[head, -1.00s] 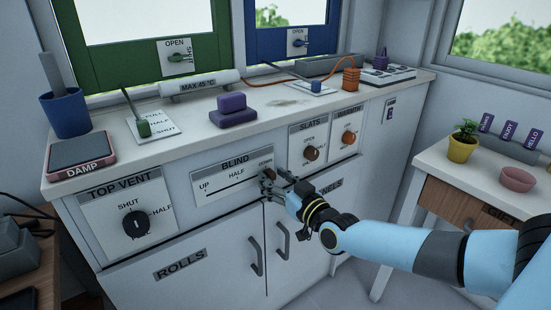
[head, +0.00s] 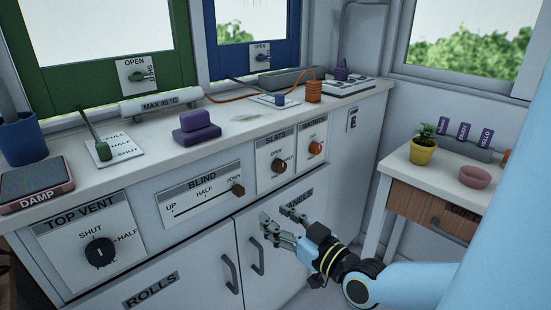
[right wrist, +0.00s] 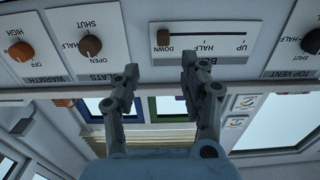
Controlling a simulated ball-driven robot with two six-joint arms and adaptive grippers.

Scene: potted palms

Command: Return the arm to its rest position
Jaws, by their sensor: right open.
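My right gripper (head: 266,229) is open and empty in front of the white cabinet (head: 200,262), below and right of the BLIND panel (head: 203,202). It is apart from the brown slider knob (head: 237,189), which sits at the DOWN end. In the right wrist view, the two fingers of the right gripper (right wrist: 160,68) stand apart with nothing between them. The BLIND slider knob (right wrist: 163,38) shows beyond them, upside down. My blue right arm reaches in from the lower right. My left gripper is not in view.
The cabinet handles (head: 257,256) are close to the gripper. A side table (head: 432,180) with a yellow pot (head: 422,155) and a pink bowl (head: 475,176) stands at the right. The floor between cabinet and table looks clear.

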